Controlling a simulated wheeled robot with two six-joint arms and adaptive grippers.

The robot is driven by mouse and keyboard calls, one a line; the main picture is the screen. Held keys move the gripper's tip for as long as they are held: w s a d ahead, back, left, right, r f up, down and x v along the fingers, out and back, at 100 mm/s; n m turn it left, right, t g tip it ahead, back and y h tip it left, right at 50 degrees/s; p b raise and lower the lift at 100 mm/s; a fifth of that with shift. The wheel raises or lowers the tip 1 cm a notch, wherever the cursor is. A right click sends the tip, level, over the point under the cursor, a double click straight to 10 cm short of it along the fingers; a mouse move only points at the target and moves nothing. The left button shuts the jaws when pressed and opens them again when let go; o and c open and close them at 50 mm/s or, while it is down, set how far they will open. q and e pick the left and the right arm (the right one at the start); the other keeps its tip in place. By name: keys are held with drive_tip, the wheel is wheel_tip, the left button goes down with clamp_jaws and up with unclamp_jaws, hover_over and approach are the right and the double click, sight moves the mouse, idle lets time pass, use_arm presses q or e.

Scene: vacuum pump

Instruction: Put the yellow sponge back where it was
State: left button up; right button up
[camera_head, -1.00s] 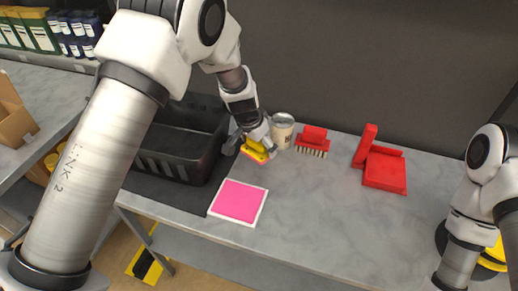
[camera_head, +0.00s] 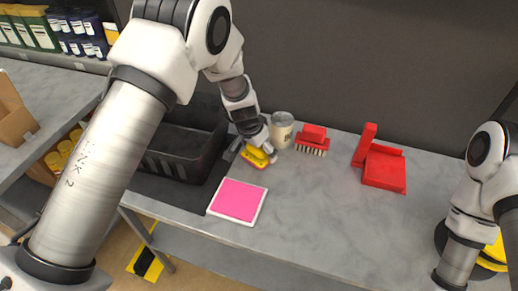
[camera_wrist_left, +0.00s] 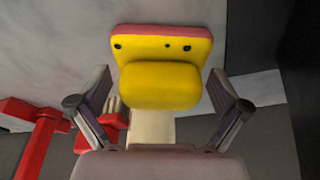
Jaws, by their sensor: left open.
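The yellow sponge (camera_head: 256,157) sits on the grey counter, behind the pink pad, with a thin red-pink layer along its edge. In the left wrist view the sponge (camera_wrist_left: 160,84) is a yellow block on a wider yellow and red base, between and ahead of the two fingers. My left gripper (camera_head: 257,150) is over the sponge and partly hides it in the head view. Its fingers (camera_wrist_left: 158,112) stand apart, with visible gaps on both sides of the sponge. My right arm is at the right edge, its gripper out of the picture.
A white-edged pink pad (camera_head: 238,201) lies at the counter's front. A black bin (camera_head: 180,150) stands left. A light can (camera_head: 281,130), a red brush (camera_head: 312,139) and a red holder (camera_head: 383,170) stand behind and to the right. The counter's front right is clear.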

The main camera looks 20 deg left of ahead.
sight(252, 159)
use_arm(q)
drive_tip(key=b+v, duration=0.2)
drive_tip(key=v, duration=0.9)
drive_tip(key=shift+r, duration=0.4)
